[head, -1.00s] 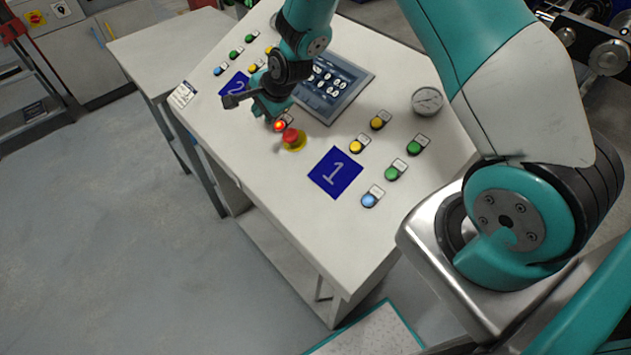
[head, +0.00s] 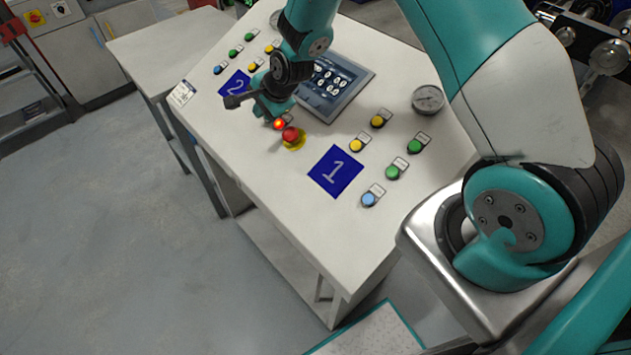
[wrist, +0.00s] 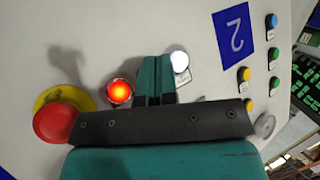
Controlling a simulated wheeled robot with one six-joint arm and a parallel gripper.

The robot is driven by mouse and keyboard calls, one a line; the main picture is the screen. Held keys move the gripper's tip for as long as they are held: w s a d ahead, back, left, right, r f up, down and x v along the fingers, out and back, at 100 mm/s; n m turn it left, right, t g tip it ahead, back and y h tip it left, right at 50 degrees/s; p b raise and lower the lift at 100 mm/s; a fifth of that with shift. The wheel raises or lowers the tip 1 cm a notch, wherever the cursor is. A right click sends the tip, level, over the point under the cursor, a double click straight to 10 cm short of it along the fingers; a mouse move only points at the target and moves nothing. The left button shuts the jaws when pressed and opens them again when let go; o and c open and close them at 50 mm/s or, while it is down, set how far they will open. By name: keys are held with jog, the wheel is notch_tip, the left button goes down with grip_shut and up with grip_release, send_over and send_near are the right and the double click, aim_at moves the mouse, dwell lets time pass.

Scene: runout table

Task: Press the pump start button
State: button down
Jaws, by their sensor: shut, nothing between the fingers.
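My gripper (wrist: 156,70) is shut and empty, its teal fingers pressed together over the sloping white panel. In the wrist view a white lit button (wrist: 180,61) is just right of the fingertips, with a small label. A red lit button (wrist: 119,92) is to their left; it also shows below my gripper in the head view (head: 279,124). Which button is pump start cannot be read from the labels. In the head view my gripper hides the white button. Whether the fingertips touch the panel cannot be told.
A red mushroom button (head: 291,135) on a yellow ring is close to my gripper. A touchscreen (head: 337,88), a blue "1" plate (head: 335,171), a blue "2" plate (wrist: 233,36), a round gauge (head: 428,99) and several coloured buttons share the panel.

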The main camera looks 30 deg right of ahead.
jog(key=shift+d+f+b, duration=0.2)
jog(key=shift+f+b, duration=0.2)
jog(key=shift+f, duration=0.05)
dwell(0.6)
jog(key=shift+r, duration=0.1)
jog(key=shift+a+r+p, duration=0.4)
jog(key=shift+r+p, duration=0.2)
jog(key=shift+r, duration=0.15)
notch_tip(320, 180, up, 6)
jog(key=a+p, duration=0.2)
jog(key=p, duration=0.2)
jog(key=shift+s+a+f, duration=0.25)
jog(key=shift+s, duration=0.05)
dwell(0.8)
jog(key=s+a+r+n+g+y+b, duration=0.1)
jog(key=s+a+r+n+g, duration=0.15)
jog(key=s+r+n, duration=0.55)
jog(key=s+r+n+g+b, duration=0.1)
jog(key=s+r+n, duration=0.2)
jog(key=s, duration=0.5)
jog(key=s+r+n+g+b, duration=0.1)
jog(key=s+r+n, duration=0.3)
jog(key=s+n, duration=0.2)
jog(key=s+r+n+g, duration=0.1)
jog(key=s+r+n, duration=0.3)
jog(key=s, duration=0.7)
jog(key=shift+a+n+g+b, duration=0.25)
jog(key=shift+n+g+b, duration=0.15)
jog(key=shift+n, duration=0.2)
